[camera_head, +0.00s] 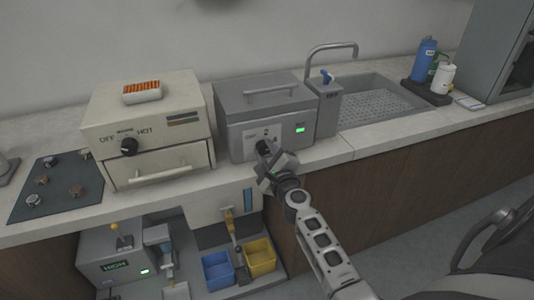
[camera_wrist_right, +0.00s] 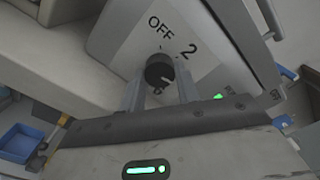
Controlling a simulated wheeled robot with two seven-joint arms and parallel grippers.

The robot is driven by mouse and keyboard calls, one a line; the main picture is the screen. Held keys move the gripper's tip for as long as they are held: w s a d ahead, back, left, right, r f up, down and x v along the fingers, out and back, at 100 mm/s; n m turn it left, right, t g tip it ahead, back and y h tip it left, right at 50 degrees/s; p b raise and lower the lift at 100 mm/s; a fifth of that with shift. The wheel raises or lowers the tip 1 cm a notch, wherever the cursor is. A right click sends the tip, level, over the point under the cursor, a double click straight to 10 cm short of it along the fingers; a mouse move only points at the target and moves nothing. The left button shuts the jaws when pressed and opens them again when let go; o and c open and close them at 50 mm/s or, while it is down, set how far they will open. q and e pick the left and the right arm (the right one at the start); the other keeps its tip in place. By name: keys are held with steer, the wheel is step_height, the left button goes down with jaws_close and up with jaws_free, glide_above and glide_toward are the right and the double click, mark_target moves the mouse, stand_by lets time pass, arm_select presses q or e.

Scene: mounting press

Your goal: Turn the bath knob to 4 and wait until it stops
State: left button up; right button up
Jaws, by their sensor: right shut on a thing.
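The grey bath (camera_head: 265,97) with a lidded top and bar handle stands on the counter left of the sink. Its black round knob (camera_wrist_right: 160,68) is on the front panel, with the marks OFF and 2 legible around it in the right wrist view. I cannot read the setting the knob points to. My right gripper (camera_head: 265,153) is at the panel, hiding most of the knob in the head view. Its two fingers (camera_wrist_right: 160,88) are shut on the knob, one on each side. A small green display (camera_head: 300,129) is lit right of the knob. My left gripper is not in view.
A beige heater (camera_head: 150,125) with an OFF–HOT knob stands to the left, beside a dark mat (camera_head: 55,188) with several small pieces. The sink (camera_head: 375,100) is to the right. Below are a blue bin (camera_head: 217,268) and a yellow bin (camera_head: 260,257).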

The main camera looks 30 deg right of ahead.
steer(key=shift+f, duration=0.1)
steer(key=o, duration=1)
steer(key=shift+c, duration=0.2)
steer(key=shift+s, duration=0.1)
steer(key=v, duration=1.2)
steer(key=s+a+f+n+g+y, duration=0.3)
steer(key=s+a+f+n, duration=0.4)
steer(key=n, duration=0.8)
steer(key=s+a+f+n+g+y, duration=0.3)
steer(key=s+a+f+n, duration=0.3)
steer(key=n, duration=0.9)
steer(key=s+a+g, duration=0.1)
steer(key=a, duration=0.2)
steer(key=shift+s+a+f+y, duration=0.25)
steer(key=shift+a+f+y, duration=0.15)
